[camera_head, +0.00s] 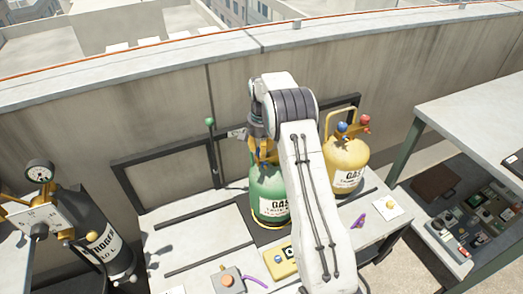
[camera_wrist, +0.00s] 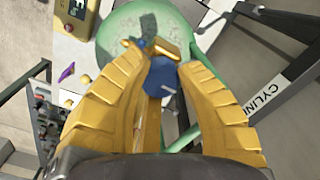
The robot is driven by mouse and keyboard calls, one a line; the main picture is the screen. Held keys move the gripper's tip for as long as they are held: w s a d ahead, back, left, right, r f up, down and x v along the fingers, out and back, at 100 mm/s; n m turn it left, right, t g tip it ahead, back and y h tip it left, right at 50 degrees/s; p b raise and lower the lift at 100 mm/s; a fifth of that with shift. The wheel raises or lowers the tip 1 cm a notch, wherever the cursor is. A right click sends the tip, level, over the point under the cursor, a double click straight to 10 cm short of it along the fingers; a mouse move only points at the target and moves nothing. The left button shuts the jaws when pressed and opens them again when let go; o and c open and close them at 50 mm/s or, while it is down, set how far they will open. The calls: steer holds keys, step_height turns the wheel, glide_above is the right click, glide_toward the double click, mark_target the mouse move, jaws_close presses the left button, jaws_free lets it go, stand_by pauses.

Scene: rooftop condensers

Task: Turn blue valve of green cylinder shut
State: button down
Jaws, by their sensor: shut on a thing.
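The green cylinder (camera_head: 267,192) stands on the bench, labelled GAS, partly hidden behind my arm in the head view. Its rounded green top (camera_wrist: 115,35) shows in the wrist view. The blue valve (camera_wrist: 161,76) lies between the yellow fingers of my gripper (camera_wrist: 160,72) in the wrist view. My gripper is shut on this blue valve from above. In the head view my gripper (camera_head: 262,150) is over the top of the green cylinder, and the valve is hidden there.
A yellow cylinder (camera_head: 346,158) with blue and red knobs stands right of my arm. A dark nitrogen cylinder (camera_head: 105,245) with a gauge (camera_head: 40,172) is at left. A yellow device (camera_head: 280,262) and an orange-button box (camera_head: 229,280) lie in front. A wall rises behind.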

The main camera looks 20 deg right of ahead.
stand_by(0.4)
steer(key=c, duration=0.8)
jaws_free()
steer(key=shift+c, duration=0.2)
steer(key=shift+w, duration=0.1)
step_height(320, 180, up, 12)
